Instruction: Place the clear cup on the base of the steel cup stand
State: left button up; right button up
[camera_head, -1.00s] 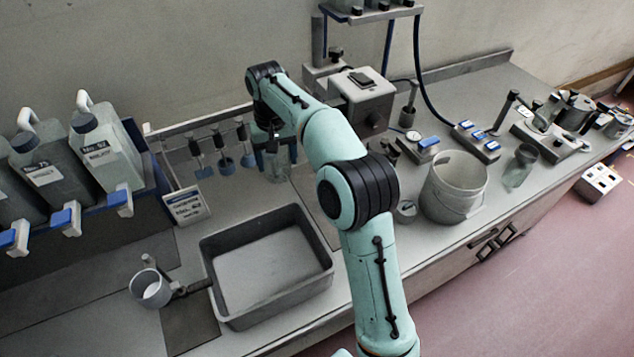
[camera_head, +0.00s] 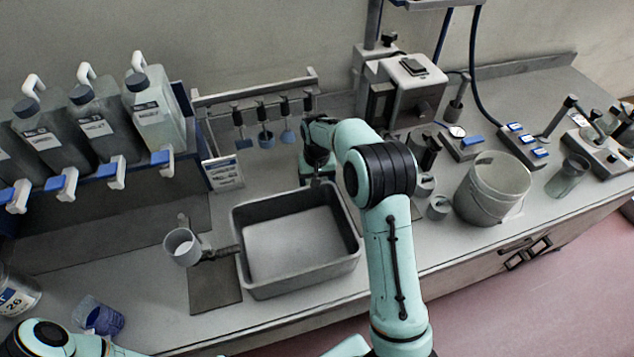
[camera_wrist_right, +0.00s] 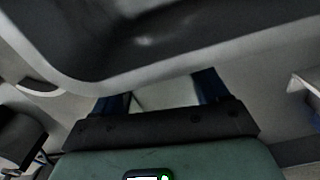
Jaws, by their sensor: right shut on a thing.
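The steel cup stand appears to be the small grey cup (camera_head: 181,246) with a post and a side rod, beside a dark flat plate (camera_head: 214,288) left of the tray. My right gripper (camera_head: 317,178) is at the far edge of the grey tray, right of the stand. Its dark fingers show in the right wrist view (camera_wrist_right: 162,97) with a pale, see-through patch between them. This looks like the clear cup (camera_wrist_right: 165,92), which is mostly hidden in the head view. My left arm shows at the bottom left, with its gripper out of frame.
The grey tray (camera_head: 240,254) lies between my right gripper and the stand. A label card (camera_head: 223,175) and hanging rack (camera_head: 255,95) are behind. A beaker with blue contents (camera_head: 98,316) stands front left. A bucket (camera_head: 491,190) and clear beaker (camera_head: 568,176) are at right.

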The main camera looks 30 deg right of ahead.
jog(key=shift+f, duration=0.15)
jog(key=o, duration=0.7)
jog(key=shift+f, duration=0.1)
jog(key=o, duration=0.4)
